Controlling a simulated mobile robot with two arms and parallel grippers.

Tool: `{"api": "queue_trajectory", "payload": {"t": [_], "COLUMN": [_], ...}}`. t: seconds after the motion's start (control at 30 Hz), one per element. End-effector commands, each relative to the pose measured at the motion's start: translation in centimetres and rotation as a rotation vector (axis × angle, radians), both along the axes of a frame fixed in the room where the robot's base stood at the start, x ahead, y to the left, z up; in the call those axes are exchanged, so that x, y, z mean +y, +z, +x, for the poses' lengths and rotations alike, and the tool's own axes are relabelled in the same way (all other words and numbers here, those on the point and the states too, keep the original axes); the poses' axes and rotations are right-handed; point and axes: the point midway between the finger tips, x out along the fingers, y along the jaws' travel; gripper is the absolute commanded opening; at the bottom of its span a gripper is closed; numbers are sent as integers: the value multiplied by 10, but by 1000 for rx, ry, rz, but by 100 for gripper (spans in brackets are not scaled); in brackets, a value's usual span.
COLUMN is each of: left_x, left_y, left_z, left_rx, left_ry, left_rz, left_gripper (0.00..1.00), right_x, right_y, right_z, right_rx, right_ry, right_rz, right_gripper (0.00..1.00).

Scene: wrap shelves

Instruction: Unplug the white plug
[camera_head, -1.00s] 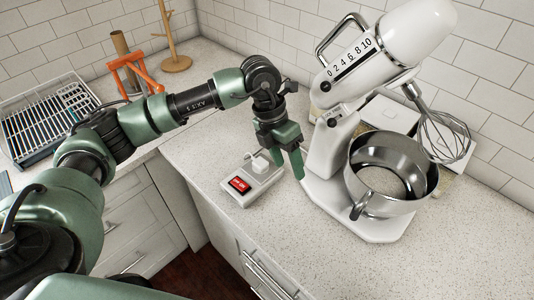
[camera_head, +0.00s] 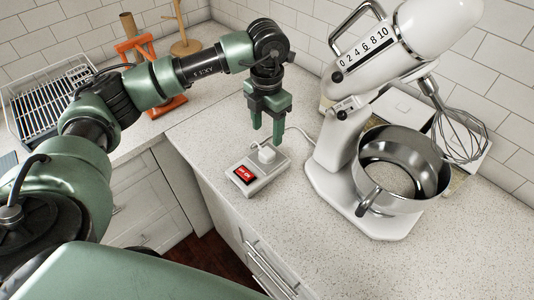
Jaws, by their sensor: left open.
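The white plug (camera_head: 266,153) sits upright in a grey power strip (camera_head: 262,180) with a lit red switch (camera_head: 244,174), on the counter in the head view. A white cord (camera_head: 299,129) runs from the plug toward the stand mixer. My left gripper (camera_head: 267,138) points down with its fingers apart and empty. Its fingertips are just behind and above the plug in the picture. Whether the fingers touch the plug I cannot tell. My right gripper is not in view.
A white stand mixer (camera_head: 337,165) with a steel bowl (camera_head: 399,178) and whisk stands close on the right. A wire dish rack (camera_head: 38,110), an orange stand (camera_head: 166,105) and a wooden holder (camera_head: 186,46) are at the back left. Counter in front of the bowl is clear.

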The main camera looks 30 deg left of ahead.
Motion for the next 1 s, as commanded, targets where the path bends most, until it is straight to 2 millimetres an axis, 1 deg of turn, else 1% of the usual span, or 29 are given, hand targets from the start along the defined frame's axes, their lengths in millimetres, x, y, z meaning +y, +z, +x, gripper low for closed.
{"api": "queue_trajectory", "payload": {"t": [0.03, 0.17, 0.33, 0.4, 0.5, 0.6, 0.7, 1.0], "left_x": [0, 0, 0, 0, 0, 0, 0, 0], "left_y": [-7, -23, -48, -61, -73, -81, -84, -84], "left_z": [0, -1, -1, -1, 0, 0, 0, -1], "left_rx": [2, 2, 2, 2, 2, 1, 1, 3], "left_ry": [0, 0, -1, -1, -1, -1, -1, -1], "left_rz": [1, 1, 1, 1, 1, 0, 0, 0], "left_gripper": [58, 58, 58, 58, 58, 58, 58, 58], "right_x": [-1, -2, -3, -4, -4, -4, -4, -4], "right_y": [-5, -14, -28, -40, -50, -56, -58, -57], "right_z": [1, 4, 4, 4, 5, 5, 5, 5], "right_rx": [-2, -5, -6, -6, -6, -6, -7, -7], "right_ry": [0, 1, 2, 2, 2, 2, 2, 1], "right_rz": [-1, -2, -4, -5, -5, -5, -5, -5], "right_gripper": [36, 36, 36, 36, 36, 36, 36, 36]}}
